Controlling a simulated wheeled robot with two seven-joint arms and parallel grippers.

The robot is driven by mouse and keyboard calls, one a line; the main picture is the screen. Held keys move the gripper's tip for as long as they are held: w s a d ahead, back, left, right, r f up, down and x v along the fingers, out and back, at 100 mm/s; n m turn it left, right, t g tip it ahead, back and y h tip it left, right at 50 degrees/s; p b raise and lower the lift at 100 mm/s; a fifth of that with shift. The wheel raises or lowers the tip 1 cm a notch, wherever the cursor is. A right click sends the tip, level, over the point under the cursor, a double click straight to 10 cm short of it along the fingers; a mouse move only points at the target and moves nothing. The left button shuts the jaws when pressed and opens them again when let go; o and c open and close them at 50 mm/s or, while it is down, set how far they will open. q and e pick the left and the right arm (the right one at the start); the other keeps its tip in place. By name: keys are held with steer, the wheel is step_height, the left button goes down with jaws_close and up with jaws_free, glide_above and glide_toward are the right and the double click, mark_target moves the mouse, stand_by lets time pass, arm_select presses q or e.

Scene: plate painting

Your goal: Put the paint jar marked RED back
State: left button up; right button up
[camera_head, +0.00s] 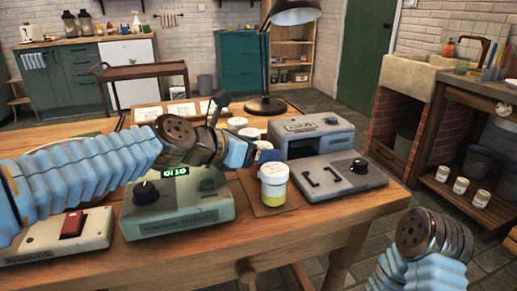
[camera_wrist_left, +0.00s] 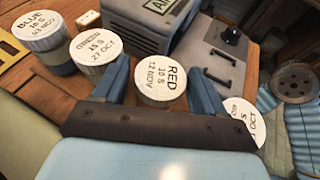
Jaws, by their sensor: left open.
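The paint jar marked RED (camera_wrist_left: 160,82) has a white lid and stands between the blue fingers of my left gripper (camera_wrist_left: 160,94) in the left wrist view. The gripper is open, with a finger on either side of the lid; I cannot tell whether either touches it. In the head view my left gripper (camera_head: 250,154) reaches over the row of jars and partly hides them. The jar labels cannot be read there. My right arm shows at the lower right, but its gripper is out of view.
BLUE (camera_wrist_left: 38,28) and GREEN (camera_wrist_left: 92,50) jars stand on one side of the RED jar, another partly hidden jar (camera_wrist_left: 240,118) on the other. A yellow-bottomed jar (camera_head: 273,186) stands near grey devices (camera_head: 338,177). Several jars (camera_head: 461,186) sit on a low shelf at right.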

arm_select(q)
steer(key=shift+r, duration=0.25)
steer(key=v, duration=1.1)
steer(key=shift+p, duration=0.35)
steer(key=shift+s+a+r, duration=0.15)
steer(key=shift+s+a, duration=0.15)
steer(key=shift+s, duration=0.05)
